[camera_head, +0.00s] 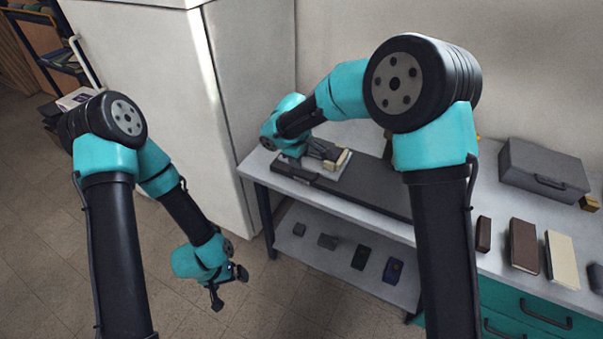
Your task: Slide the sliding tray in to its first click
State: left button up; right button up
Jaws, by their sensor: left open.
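A long, low dark grey unit (372,190) lies on the left part of the bench. A pale flat piece with a dark front edge, which looks like the sliding tray (322,174), is at its left end. A small cream block (343,160) stands at the tray's right side. My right gripper (329,155) is low over the tray, its dark fingers close against the cream block. I cannot tell whether they touch or grip it. My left gripper (229,287) is open and empty, hanging over the floor left of the bench. My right arm hides part of the dark unit.
The pale bench (500,262) carries a grey case (544,172), a brown book (524,246) and a cream book (561,259) on the right. The lower shelf (330,258) holds several small items. A tall white cabinet (150,100) stands left of the bench. The floor is clear.

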aim_at(302, 175)
jog(key=f, duration=0.3)
jog(key=w+f, duration=0.1)
jog(key=f, duration=0.4)
jog(key=shift+w+d+f, duration=0.2)
jog(key=shift+d+f, duration=0.15)
jog(key=shift+f, duration=0.05)
grip_shut()
